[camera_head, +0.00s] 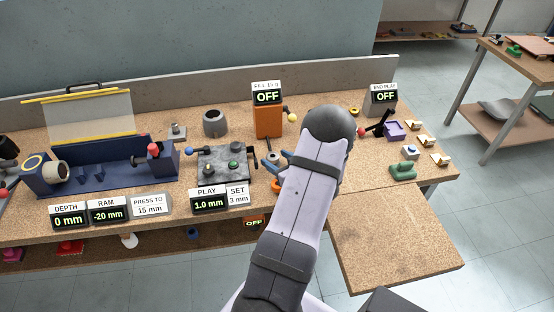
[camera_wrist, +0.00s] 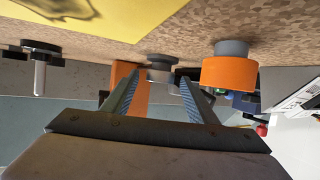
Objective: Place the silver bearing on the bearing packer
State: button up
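My gripper (camera_wrist: 147,80) is open, with its two fingers apart and nothing held between them in the wrist view. In the head view my gripper (camera_head: 277,163) is low over the bench, partly hidden by my own arm. An orange upright unit (camera_head: 268,120) under the "FILL 15 g OFF" display looks like the bearing packer. A small grey round part (camera_head: 272,157) is beside the fingers at its foot. In the wrist view a grey round part (camera_wrist: 160,62) lies beyond the fingertips. I cannot tell whether either is the silver bearing.
An orange cylinder with a grey end (camera_wrist: 230,70) is right of the fingers in the wrist view. A grey plate fixture (camera_head: 222,166) and a blue press (camera_head: 110,168) are left of my gripper. A grey ring (camera_head: 215,123) stands behind. The front-right board (camera_head: 395,245) is clear.

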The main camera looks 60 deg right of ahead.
jog(key=shift+r, duration=0.15)
jog(key=shift+r, duration=0.15)
jog(key=shift+s+a, duration=0.1)
jog(key=shift+s, duration=0.25)
jog(key=b+v, duration=0.1)
jog(key=v, duration=1)
jog(key=shift+a+r, duration=0.1)
jog(key=shift+a, duration=0.05)
